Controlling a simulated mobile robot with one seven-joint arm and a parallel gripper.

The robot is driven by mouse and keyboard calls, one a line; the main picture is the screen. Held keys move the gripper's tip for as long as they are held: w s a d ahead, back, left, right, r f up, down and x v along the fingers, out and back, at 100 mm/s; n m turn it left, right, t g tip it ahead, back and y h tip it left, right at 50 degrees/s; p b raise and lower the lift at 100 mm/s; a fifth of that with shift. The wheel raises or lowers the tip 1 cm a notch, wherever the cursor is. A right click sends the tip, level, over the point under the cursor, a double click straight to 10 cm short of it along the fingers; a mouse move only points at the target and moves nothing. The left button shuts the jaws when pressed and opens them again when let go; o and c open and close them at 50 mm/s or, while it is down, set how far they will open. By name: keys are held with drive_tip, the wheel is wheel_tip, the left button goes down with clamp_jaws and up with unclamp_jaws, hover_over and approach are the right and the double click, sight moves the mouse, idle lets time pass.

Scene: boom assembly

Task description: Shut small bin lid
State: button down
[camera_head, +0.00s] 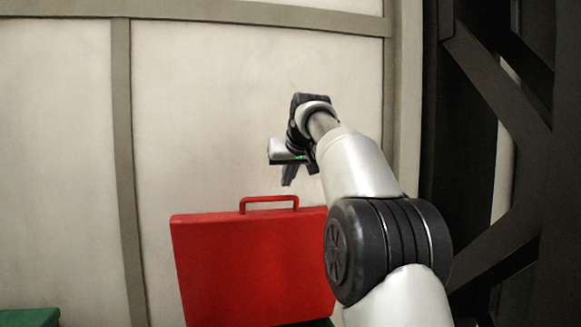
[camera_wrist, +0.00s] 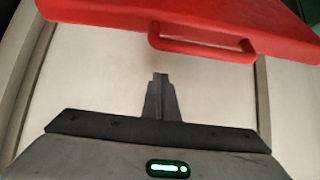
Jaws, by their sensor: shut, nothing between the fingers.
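The red lid (camera_head: 250,268) stands raised and nearly upright in front of the pale wall, with its red handle (camera_head: 269,201) along the top edge. In the wrist view the lid (camera_wrist: 200,18) fills the top and its handle (camera_wrist: 200,47) points toward my gripper (camera_wrist: 160,78). My gripper, also in the head view (camera_head: 287,184), is shut and empty.
Another green object (camera_head: 28,317) is cut off at the lower left. The panelled wall (camera_head: 220,100) with grey strips stands behind the lid. Dark metal framework (camera_head: 490,120) stands at the right. The space left of the lid looks free.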

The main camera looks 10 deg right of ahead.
drive_tip(key=s, duration=0.1)
drive_tip(key=s+f+b, duration=0.1)
drive_tip(key=s, duration=0.1)
drive_tip(key=shift+f, duration=0.1)
drive_tip(key=shift+s+f, duration=0.2)
drive_tip(key=shift+s, duration=0.05)
drive_tip(key=shift+f+b, duration=0.1)
drive_tip(key=shift+b, duration=0.25)
